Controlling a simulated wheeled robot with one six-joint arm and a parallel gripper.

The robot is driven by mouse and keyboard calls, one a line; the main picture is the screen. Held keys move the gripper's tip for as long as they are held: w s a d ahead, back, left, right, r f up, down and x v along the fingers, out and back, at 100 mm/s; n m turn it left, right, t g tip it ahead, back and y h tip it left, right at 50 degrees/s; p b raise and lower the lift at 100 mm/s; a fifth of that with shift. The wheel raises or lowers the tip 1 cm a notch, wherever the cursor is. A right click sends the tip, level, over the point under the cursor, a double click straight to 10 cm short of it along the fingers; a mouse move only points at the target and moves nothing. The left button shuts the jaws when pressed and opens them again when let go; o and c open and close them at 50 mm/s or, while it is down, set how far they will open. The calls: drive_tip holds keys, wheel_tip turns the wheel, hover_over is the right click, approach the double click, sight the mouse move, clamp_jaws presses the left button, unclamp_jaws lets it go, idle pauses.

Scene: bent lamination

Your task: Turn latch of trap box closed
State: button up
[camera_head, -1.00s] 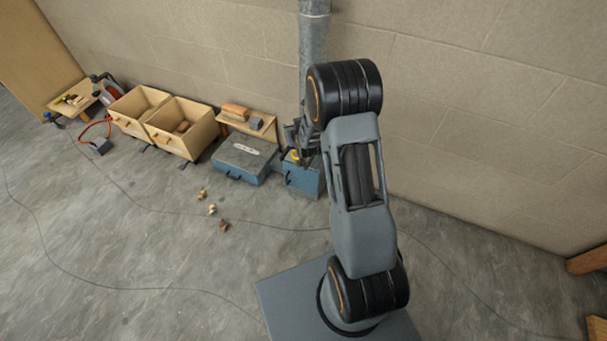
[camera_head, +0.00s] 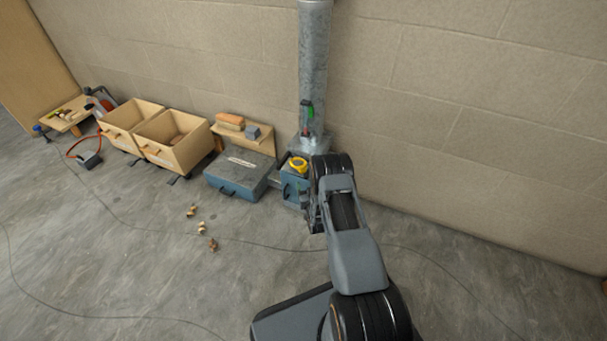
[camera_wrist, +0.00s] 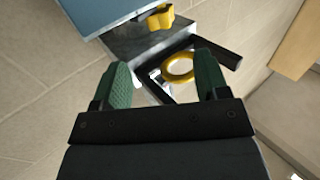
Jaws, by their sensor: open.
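My gripper (camera_wrist: 162,68) is open, with green pads on both fingers and nothing between them. In the head view my gripper (camera_head: 313,212) is partly hidden by my arm, low in front of the blue box. In the wrist view a grey metal box (camera_wrist: 135,42) lies beyond the fingertips, beside a blue panel (camera_wrist: 95,14). A yellow lobed knob (camera_wrist: 160,18) is on or by it, and a yellow ring (camera_wrist: 179,79) shows between the fingers, apart from them. I cannot tell which part is the latch, or whether it is closed.
A galvanized pipe (camera_head: 313,60) stands against the wall above the small blue box (camera_head: 291,187). A yellow round item (camera_head: 298,165) sits on that box. A blue toolbox (camera_head: 235,180) and wooden bins (camera_head: 180,150) are to the left. Several small pieces (camera_head: 202,228) lie on the floor.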

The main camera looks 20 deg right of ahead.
sight(303, 171)
drive_tip(key=w+b, duration=0.1)
drive_tip(key=w, duration=0.2)
drive_tip(key=w+d+b, duration=0.1)
drive_tip(key=w, duration=0.2)
drive_tip(key=w+b, duration=0.1)
drive_tip(key=w, duration=0.1)
drive_tip(key=shift+w+d, duration=0.3)
drive_tip(key=shift+w, duration=0.1)
drive_tip(key=c, duration=0.9)
